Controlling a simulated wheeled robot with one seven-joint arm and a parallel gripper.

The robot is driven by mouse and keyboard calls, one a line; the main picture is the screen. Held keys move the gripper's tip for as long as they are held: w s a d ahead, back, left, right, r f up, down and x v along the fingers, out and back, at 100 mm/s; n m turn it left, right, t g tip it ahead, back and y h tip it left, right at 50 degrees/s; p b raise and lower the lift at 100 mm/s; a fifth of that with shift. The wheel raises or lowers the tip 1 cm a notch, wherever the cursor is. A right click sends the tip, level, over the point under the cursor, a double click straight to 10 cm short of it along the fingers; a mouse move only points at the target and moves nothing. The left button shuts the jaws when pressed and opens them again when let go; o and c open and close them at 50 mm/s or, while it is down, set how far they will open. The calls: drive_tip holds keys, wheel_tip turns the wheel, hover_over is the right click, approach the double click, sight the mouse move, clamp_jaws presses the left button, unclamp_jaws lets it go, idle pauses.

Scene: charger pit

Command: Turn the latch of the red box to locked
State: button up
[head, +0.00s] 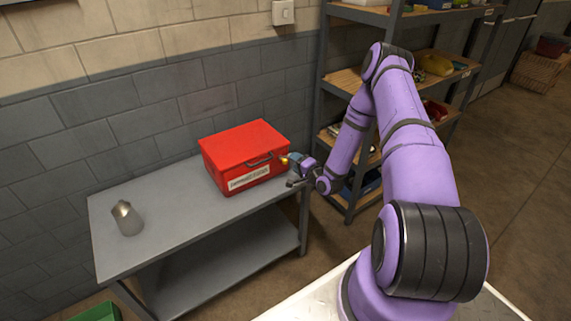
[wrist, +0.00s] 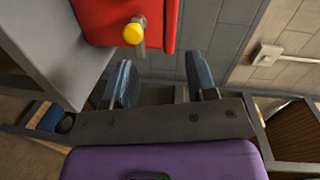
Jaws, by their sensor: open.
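The red box (head: 230,148) stands on the grey table, with a dark handle and a white label on its front. Its latch (wrist: 133,33) is a grey lever with a yellow knob, at the box's right end in the head view (head: 284,160). The knob lies ahead of the left finger, and no contact shows. In the head view my gripper (head: 294,170) is beside the box's right end.
The grey table (head: 180,215) also holds a grey metal jug (head: 127,220) at its left. A brick wall is behind. A loaded shelf unit (head: 320,100) stands right of the table, close to my arm. The table's front middle is clear.

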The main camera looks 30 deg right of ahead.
sight(286, 162)
drive_tip(key=s+f+m+t, duration=0.1)
drive_tip(key=s+f+m, duration=0.2)
drive_tip(key=f, duration=0.1)
drive_tip(key=shift+h, duration=0.4)
drive_tip(key=w, duration=1)
drive_tip(key=shift+w+a+f, duration=0.15)
drive_tip(key=shift+a+f, duration=0.05)
drive_tip(key=shift+a, duration=0.15)
drive_tip(key=c, duration=0.9)
